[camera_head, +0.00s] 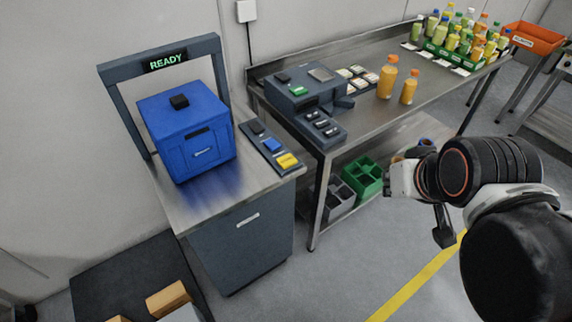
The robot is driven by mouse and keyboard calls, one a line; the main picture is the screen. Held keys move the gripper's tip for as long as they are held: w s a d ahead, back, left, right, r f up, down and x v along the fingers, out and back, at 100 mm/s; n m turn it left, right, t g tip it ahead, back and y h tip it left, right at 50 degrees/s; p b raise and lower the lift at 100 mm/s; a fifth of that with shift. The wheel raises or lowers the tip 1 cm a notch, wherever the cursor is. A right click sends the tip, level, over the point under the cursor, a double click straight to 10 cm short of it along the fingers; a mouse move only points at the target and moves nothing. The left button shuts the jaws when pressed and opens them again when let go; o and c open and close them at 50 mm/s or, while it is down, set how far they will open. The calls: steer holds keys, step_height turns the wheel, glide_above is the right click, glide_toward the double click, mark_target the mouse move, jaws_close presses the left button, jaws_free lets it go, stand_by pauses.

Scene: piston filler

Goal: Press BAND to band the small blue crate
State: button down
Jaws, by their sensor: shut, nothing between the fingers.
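The small blue crate (188,150) stands upright on the metal top of the banding station, partly under its dark arch (218,75). The arch display (166,61) reads READY in green. A button panel (279,153) lies right of the crate, with a dark button (257,127), a blue button (271,145) and a yellow button (287,160). Their lettering is too small to read surely, so I cannot tell which is BAND. My gripper (396,181) is shut and empty, out over the floor, well right of the panel and apart from it.
A steel table (430,95) at the back holds a dark machine (305,92), two orange bottles (387,80) and a green crate of bottles (455,60). Grey and green bins (362,177) sit below it. A dark platform (110,280) with boxes is front left. Floor between is clear.

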steer(key=m+y+b, duration=0.1)
steer(key=y+b, duration=0.1)
steer(key=y, duration=0.4)
glide_above(289, 159)
step_height(289, 159, down, 13)
steer(key=shift+w, duration=0.1)
step_height(289, 159, down, 9)
steer(key=b, duration=0.6)
steer(key=shift+r, duration=0.15)
steer(key=shift+b, duration=0.3)
steer(key=shift+f+b, duration=0.3)
steer(key=shift+f, duration=0.05)
